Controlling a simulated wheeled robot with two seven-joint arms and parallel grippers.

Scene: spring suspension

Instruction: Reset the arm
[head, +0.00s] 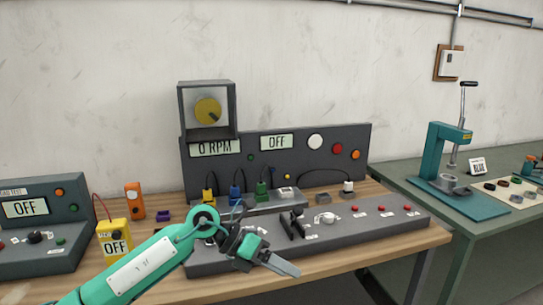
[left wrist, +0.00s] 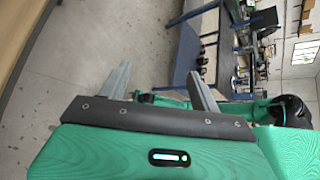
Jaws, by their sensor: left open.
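My left arm reaches in from the lower left in the head view. Its gripper (head: 282,265) is over the front edge of the grey control console and points to the right. In the left wrist view the two grey fingers of the left gripper (left wrist: 157,88) stand wide apart with nothing between them. Behind them are the floor and, farther off, a blue-framed bench. My right gripper is not seen in the head view.
The console (head: 340,228) with buttons and a lever stands on a wooden table (head: 430,238). A yellow meter (head: 115,241) and a grey tester (head: 38,225) are at the left. A teal press (head: 447,165) stands on the green table at the right. Floor shows clear in the wrist view.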

